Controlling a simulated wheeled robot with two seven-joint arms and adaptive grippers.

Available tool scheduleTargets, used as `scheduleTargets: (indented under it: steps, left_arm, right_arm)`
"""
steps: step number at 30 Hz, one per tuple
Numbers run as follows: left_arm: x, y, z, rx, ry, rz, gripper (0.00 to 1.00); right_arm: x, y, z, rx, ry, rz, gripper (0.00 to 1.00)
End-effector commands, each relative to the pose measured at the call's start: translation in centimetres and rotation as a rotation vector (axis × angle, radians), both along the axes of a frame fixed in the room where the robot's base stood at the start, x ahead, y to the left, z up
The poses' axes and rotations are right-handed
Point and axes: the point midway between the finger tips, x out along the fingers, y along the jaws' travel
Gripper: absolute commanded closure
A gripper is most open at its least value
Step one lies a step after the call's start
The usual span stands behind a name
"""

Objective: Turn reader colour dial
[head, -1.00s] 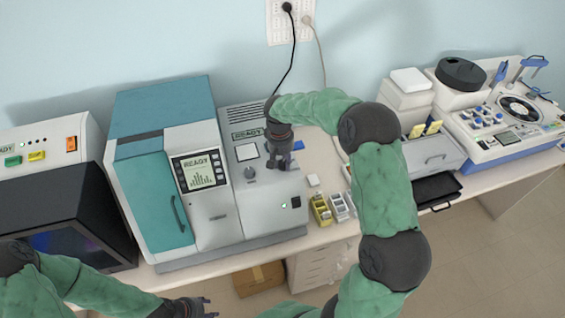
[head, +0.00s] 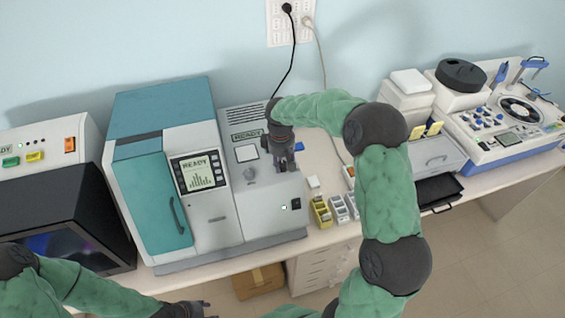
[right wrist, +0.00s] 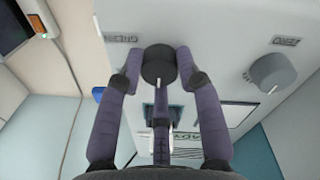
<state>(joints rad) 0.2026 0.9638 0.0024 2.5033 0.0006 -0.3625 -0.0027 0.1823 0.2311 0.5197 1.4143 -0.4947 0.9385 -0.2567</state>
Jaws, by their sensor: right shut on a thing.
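The reader is the grey and teal machine (head: 215,215) with a screen reading READY. A black round dial with a white mark (right wrist: 158,66) sits on its sloped panel in the right wrist view. My right gripper (head: 285,168) is over the right part of this panel and hides that dial in the head view. In the right wrist view my right gripper (right wrist: 158,72) has one fingertip on each side of the black dial, shut on it. A grey knob (right wrist: 272,72) sits apart from it; it also shows in the head view (head: 250,174). My left gripper (head: 193,310) is partly cut off at the bottom edge.
A white square (head: 246,153) and a black switch (head: 296,204) are on the panel near my right gripper. Small yellow and grey holders (head: 321,211) stand right of the reader. A black-fronted device (head: 65,215) stands left of it.

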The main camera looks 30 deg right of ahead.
Motion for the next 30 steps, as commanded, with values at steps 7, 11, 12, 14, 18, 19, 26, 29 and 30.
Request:
scheduleTargets:
  steps: [7, 11, 12, 14, 18, 19, 26, 29, 30]
  left_arm:
    - [0.0, 0.0, 0.0, 0.0, 0.0, 0.0, 0.56]
    - [0.0, 0.0, 0.0, 0.0, 0.0, 0.0, 0.56]
    - [0.0, 0.0, 0.0, 0.0, 0.0, 0.0, 0.56]
    - [0.0, 0.0, 0.0, 0.0, 0.0, 0.0, 0.56]
    - [0.0, 0.0, 0.0, 0.0, 0.0, 0.0, 0.56]
    - [0.0, 0.0, 0.0, 0.0, 0.0, 0.0, 0.56]
    - [0.0, 0.0, 0.0, 0.0, 0.0, 0.0, 0.56]
    - [0.0, 0.0, 0.0, 0.0, 0.0, 0.0, 0.56]
    - [0.0, 0.0, 0.0, 0.0, 0.0, 0.0, 0.56]
  right_arm:
    - [-0.1, 0.1, -0.2, 0.001, 0.005, 0.012, 0.97]
    - [-0.1, 0.1, -0.2, 0.001, 0.005, 0.011, 0.97]
    - [-0.1, 0.1, -0.2, 0.001, 0.005, 0.011, 0.97]
    - [-0.1, 0.1, -0.2, 0.001, 0.005, 0.011, 0.61]
    - [-0.1, 0.1, -0.2, 0.002, 0.004, 0.01, 0.41]
    - [-0.1, 0.1, -0.2, 0.001, 0.004, 0.01, 0.41]
    - [0.0, 0.0, 0.0, 0.0, 0.002, 0.009, 0.41]
    - [0.0, 0.0, 0.5, 0.0, 0.0, 0.009, 0.41]
    - [0.0, 0.1, 0.8, 0.0, 0.0, 0.009, 0.41]
